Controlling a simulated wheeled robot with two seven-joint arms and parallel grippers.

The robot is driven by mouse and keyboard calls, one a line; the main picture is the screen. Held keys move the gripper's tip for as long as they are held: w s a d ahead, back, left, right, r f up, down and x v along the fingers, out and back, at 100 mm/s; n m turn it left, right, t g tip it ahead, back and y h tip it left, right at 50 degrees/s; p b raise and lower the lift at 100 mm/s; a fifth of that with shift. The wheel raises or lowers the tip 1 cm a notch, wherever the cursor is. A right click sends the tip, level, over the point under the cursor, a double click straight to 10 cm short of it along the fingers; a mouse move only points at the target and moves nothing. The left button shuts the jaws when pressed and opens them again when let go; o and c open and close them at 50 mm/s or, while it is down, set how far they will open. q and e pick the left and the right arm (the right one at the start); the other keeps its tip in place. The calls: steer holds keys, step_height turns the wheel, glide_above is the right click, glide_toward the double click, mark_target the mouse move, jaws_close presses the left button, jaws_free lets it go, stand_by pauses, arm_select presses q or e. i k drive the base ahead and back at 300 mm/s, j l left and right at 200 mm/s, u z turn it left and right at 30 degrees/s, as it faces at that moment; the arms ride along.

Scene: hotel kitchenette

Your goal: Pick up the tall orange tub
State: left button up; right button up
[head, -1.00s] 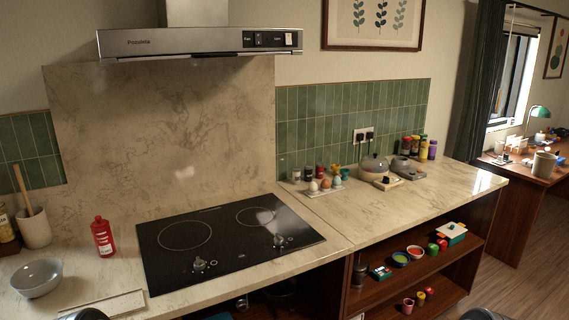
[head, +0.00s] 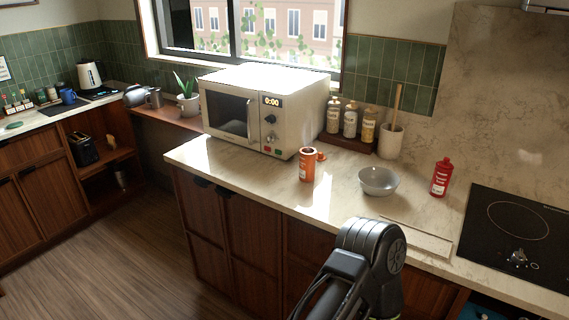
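The tall orange tub (head: 307,164) stands upright on the marble counter in the head view, in front of the microwave's right side. It has a pale label, and a small orange part shows beside its top at the right. A black part of my own arm rises at the bottom centre, in front of the counter and below the tub, apart from it. No gripper fingers show in the head view, so neither gripper is in view.
A microwave (head: 262,108) stands behind the tub. A grey bowl (head: 378,182) is right of the tub, then a red bottle (head: 441,177) and the black cooktop (head: 515,232). Several jars and a utensil crock (head: 390,142) stand behind. Wooden floor (head: 110,255) is free at left.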

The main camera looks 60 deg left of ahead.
mark_target(307, 154)
steer(key=u, duration=1.75)
